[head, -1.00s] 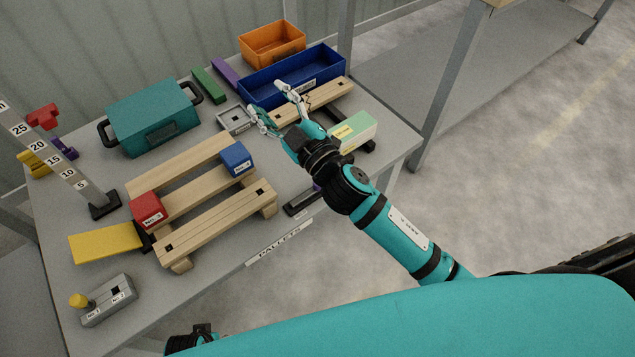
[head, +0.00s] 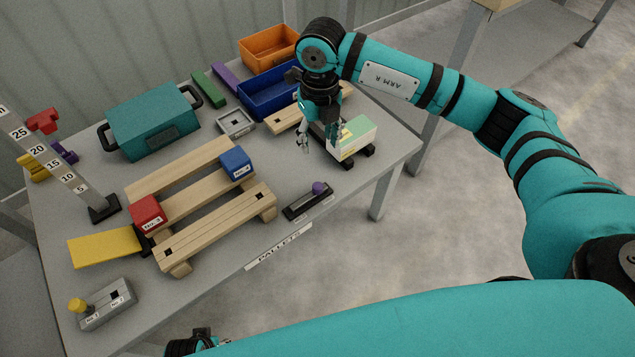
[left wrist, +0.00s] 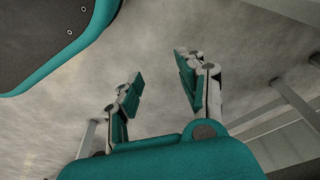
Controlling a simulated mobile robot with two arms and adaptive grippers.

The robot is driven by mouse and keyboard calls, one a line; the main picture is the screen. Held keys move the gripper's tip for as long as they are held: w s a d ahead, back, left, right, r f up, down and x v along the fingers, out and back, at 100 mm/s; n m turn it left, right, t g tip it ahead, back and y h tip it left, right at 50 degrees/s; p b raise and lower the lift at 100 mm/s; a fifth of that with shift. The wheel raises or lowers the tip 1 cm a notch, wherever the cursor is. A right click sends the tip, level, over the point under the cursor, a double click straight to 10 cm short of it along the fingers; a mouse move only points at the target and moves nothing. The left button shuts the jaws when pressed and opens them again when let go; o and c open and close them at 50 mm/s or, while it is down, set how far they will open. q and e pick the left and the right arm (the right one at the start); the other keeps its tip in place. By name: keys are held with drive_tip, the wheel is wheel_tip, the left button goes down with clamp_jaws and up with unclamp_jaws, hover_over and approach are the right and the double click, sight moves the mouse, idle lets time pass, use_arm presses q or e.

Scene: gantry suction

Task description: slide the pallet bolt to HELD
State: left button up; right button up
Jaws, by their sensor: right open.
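The pallet bolt is a dark slide plate (head: 307,203) with a purple knob (head: 319,187), near the table's front edge by the PALLETS label. The knob sits at the plate's far right end. Any lettering on the plate is too small to read. My right gripper (head: 318,144) points down above the table, behind the bolt and beside the cream and green block. It is open, empty and apart from the knob. My left gripper (left wrist: 158,82) is open and empty in the left wrist view, over bare floor.
A cream and green block (head: 353,139) stands right of my right gripper. A wooden pallet (head: 215,225) with a red block (head: 147,213) and a blue block (head: 236,162) lies left of the bolt. Blue (head: 262,98) and orange (head: 262,45) bins stand behind. Bare tabletop surrounds the bolt.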

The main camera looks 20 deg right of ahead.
sight(317, 185)
wheel_tip(317, 185, down, 16)
drive_tip(key=shift+a+r+b, duration=0.1)
drive_tip(key=shift+b, duration=0.95)
use_arm(q)
wheel_tip(317, 185, up, 8)
drive_tip(key=w, duration=0.2)
drive_tip(key=shift+f, duration=0.25)
use_arm(e)
drive_tip(key=shift+f, duration=0.7)
use_arm(q)
drive_tip(key=shift+d, duration=0.1)
use_arm(e)
drive_tip(key=shift+c, duration=0.2)
clamp_jaws()
